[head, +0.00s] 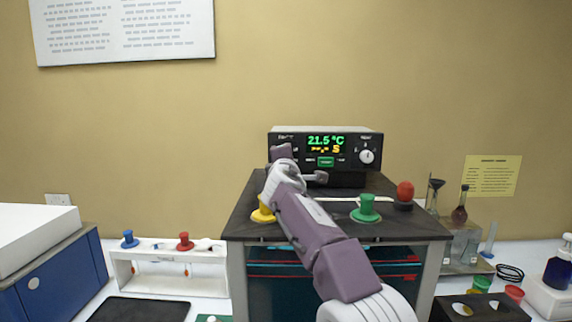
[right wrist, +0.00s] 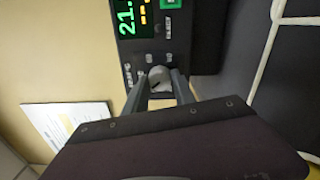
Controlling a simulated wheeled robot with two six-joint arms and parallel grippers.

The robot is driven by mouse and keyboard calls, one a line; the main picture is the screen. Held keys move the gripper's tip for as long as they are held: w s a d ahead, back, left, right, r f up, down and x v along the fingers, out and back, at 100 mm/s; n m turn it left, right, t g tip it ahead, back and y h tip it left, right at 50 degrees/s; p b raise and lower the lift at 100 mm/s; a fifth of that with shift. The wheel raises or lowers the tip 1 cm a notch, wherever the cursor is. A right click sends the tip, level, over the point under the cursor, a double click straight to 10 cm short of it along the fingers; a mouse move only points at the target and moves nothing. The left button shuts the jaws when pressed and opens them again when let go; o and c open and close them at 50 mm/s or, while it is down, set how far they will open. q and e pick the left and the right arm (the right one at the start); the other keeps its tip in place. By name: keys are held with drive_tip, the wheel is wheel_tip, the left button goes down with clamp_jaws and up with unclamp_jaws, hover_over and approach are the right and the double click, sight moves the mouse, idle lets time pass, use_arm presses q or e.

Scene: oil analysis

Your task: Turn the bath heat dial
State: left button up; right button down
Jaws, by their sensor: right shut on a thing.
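The bath's black control box (head: 355,181) stands at the back of the bath, with a green display (head: 326,140) reading 21.5 °C. A pale round dial (right wrist: 158,76) sits on the panel left of the display and shows between my fingertips in the right wrist view. My right gripper (right wrist: 160,88) is shut on this dial, one finger on each side. In the head view my right gripper (head: 297,164) hides most of that dial. A second white dial (head: 367,156) is clear at the panel's right. My left gripper is out of view.
On the bath top (head: 240,222) stand a yellow stopper (head: 263,215), a green stopper (head: 366,209) and a red ball-topped one (head: 405,191). A white rack (head: 207,270) stands left; glassware (head: 459,215) stands right. My right arm crosses over the bath top.

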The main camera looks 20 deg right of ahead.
drive_tip(key=m+b, duration=0.3)
drive_tip(key=m, duration=1.6)
drive_tip(key=shift+r+m+b, duration=0.1)
drive_tip(key=shift+m+b, duration=0.2)
drive_tip(key=shift+b, duration=0.05)
drive_tip(key=shift+r+m, duration=0.1)
drive_tip(key=shift+m, duration=0.2)
drive_tip(key=c, duration=1)
unclamp_jaws()
drive_tip(key=shift+c, duration=0.2)
